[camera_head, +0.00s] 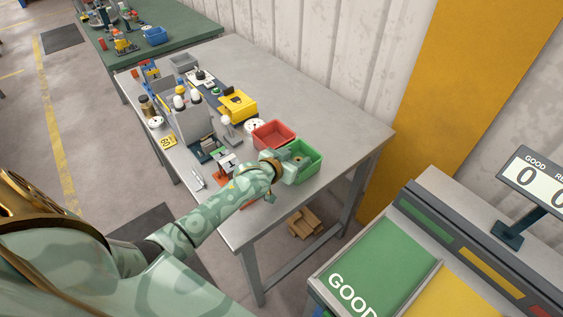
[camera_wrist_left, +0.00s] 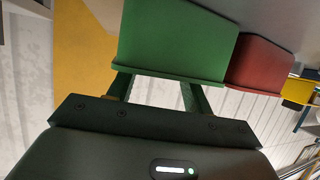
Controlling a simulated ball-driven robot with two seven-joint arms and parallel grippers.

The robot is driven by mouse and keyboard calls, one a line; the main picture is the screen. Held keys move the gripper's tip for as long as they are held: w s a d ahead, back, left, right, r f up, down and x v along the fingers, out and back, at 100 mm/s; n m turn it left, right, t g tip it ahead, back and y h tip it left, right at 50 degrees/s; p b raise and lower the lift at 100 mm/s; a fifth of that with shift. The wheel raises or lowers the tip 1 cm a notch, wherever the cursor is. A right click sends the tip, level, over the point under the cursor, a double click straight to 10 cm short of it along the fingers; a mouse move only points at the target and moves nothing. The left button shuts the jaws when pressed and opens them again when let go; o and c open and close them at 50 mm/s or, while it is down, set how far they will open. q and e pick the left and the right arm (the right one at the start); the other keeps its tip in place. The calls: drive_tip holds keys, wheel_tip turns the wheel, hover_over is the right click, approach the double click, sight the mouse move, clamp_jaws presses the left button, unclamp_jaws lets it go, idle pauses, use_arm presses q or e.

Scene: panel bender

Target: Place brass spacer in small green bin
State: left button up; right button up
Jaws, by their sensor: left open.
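The small green bin (camera_head: 315,168) stands at the near right of the grey table, beside a red bin. A small yellowish thing (camera_head: 299,157), perhaps the brass spacer, shows inside it; it is too small to be sure. My left gripper (camera_head: 291,163) is at the green bin's near left side, partly hidden by my wrist. In the left wrist view the green bin (camera_wrist_left: 178,40) fills the top middle, in front of my open left gripper (camera_wrist_left: 158,88) and hiding its fingertips. I see no spacer between the fingers there. My right gripper is not in view.
The red bin (camera_head: 273,134) touches or nearly touches the green one. A yellow bin (camera_head: 239,105), a grey machine (camera_head: 190,122) and several small parts crowd the table's left half. The table's right end (camera_head: 345,130) is clear. A GOOD-marked green panel (camera_head: 385,250) stands at front right.

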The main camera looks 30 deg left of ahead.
use_arm(q)
drive_tip(key=p+v, duration=0.3)
drive_tip(key=v, duration=0.8)
drive_tip(key=shift+s, duration=0.25)
drive_tip(key=shift+r, duration=0.15)
